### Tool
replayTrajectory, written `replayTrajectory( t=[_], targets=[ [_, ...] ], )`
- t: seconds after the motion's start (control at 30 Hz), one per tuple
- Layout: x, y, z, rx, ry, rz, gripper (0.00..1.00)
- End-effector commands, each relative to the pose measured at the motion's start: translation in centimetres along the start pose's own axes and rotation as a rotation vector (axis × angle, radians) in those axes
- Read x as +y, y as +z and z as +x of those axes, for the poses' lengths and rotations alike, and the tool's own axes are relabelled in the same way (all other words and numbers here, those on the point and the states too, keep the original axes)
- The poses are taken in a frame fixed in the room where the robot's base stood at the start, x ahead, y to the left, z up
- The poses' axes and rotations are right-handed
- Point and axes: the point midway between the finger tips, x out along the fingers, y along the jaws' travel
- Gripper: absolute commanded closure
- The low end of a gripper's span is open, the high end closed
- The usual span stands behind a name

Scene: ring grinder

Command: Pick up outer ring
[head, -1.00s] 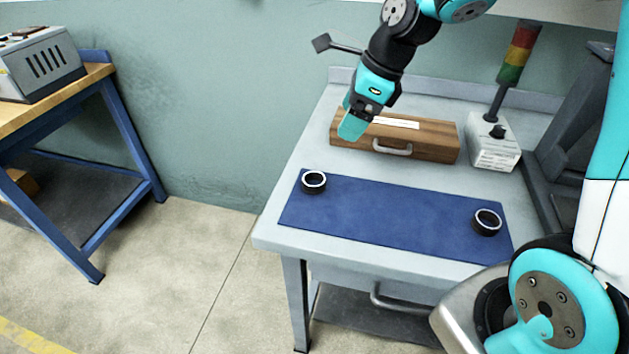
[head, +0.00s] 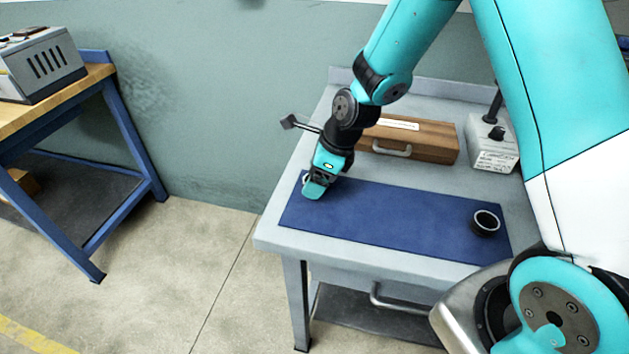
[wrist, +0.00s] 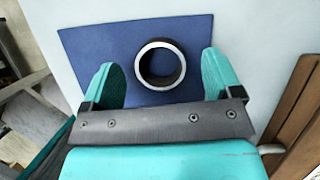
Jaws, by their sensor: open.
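In the wrist view a black ring with a bright silver rim (wrist: 143,53) lies on the blue mat (wrist: 88,45). My gripper (wrist: 160,78) is open, with one teal finger on each side of the ring and a gap to both. In the head view my gripper (head: 313,188) is over the left end of the mat (head: 370,220) and hides nearly all of this ring. A second dark ring with a light rim (head: 485,223) sits at the right end of the mat, clear of my gripper. I cannot tell from looks which one is the outer ring.
A wooden case (head: 425,140) with a handle lies behind the mat on the grey table (head: 275,232). A grey control box (head: 490,148) stands to its right. The mat between the rings is clear. A second workbench (head: 130,125) stands at the left.

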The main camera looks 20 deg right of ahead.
Motion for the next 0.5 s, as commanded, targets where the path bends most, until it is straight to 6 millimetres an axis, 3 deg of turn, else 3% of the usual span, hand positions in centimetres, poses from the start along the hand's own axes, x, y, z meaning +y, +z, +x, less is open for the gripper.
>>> replayTrajectory(
  t=[0.1, 0.33, 0.5],
  targets=[
    [0.07, -0.03, 0.98, 0.001, 0.002, 0.0, 0.15],
    [0.03, -0.01, 1.09, 0.0, 0.0, 0.0, 0.15],
    [0.03, -0.01, 1.07, 0.0, 0.0, 0.0, 0.54]
  ],
)
